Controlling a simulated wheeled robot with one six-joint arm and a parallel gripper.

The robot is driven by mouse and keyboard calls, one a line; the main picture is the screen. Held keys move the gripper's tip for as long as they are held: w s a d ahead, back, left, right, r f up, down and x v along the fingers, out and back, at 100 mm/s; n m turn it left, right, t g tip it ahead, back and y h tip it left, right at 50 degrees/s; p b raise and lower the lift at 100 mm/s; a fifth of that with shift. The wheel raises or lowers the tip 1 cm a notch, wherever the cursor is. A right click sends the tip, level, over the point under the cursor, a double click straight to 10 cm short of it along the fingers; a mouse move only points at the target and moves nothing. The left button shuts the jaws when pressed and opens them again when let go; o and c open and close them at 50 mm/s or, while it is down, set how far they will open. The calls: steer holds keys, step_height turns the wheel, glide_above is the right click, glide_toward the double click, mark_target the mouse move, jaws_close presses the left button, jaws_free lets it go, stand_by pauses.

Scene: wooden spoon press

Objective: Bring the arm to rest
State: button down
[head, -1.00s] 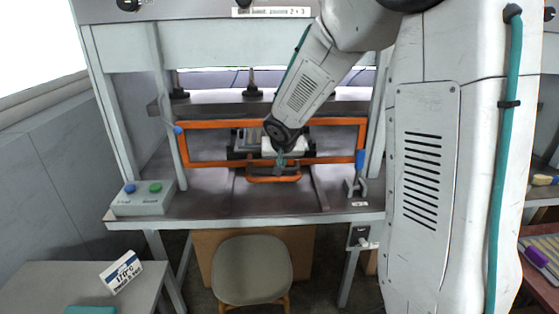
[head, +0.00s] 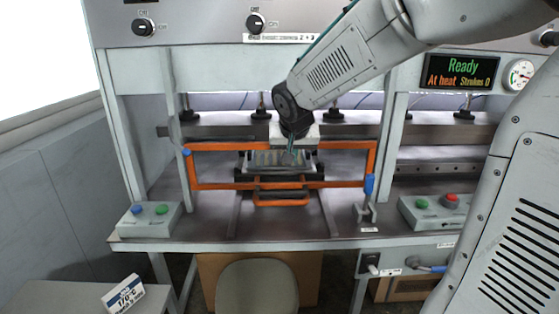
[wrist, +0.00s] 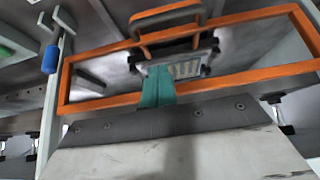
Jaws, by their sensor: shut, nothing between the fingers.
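My gripper (head: 291,150) hangs in front of the press, above the orange guard frame (head: 215,186), with its teal fingers together and nothing between them. In the wrist view the teal fingers (wrist: 157,88) are closed, and the orange frame (wrist: 235,79) lies beyond them. Behind the frame is a tray-like die (head: 262,158) with pale slots, partly hidden by my gripper. It also shows in the wrist view (wrist: 188,68). An orange handle (head: 281,203) sticks out at the front of the press bed.
A control box with blue and green buttons (head: 150,220) stands at the left, another with green and red buttons (head: 435,213) at the right. A blue-handled latch (head: 369,186) stands by the frame's right end. A display (head: 459,72) reads "Ready". A stool (head: 257,287) stands in front.

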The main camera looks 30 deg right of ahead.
steer(key=s+a+n+g+y, duration=0.1)
steer(key=s+a, duration=0.3)
steer(key=s, duration=1.1)
steer(key=s+a+f+n+g+y, duration=0.1)
steer(key=s+a+n+g+y, duration=0.1)
steer(key=s, duration=1.4)
steer(key=a+n+g, duration=0.1)
steer(key=a+n, duration=0.1)
steer(key=shift+a+f+g, duration=0.3)
steer(key=shift+a+g, duration=0.1)
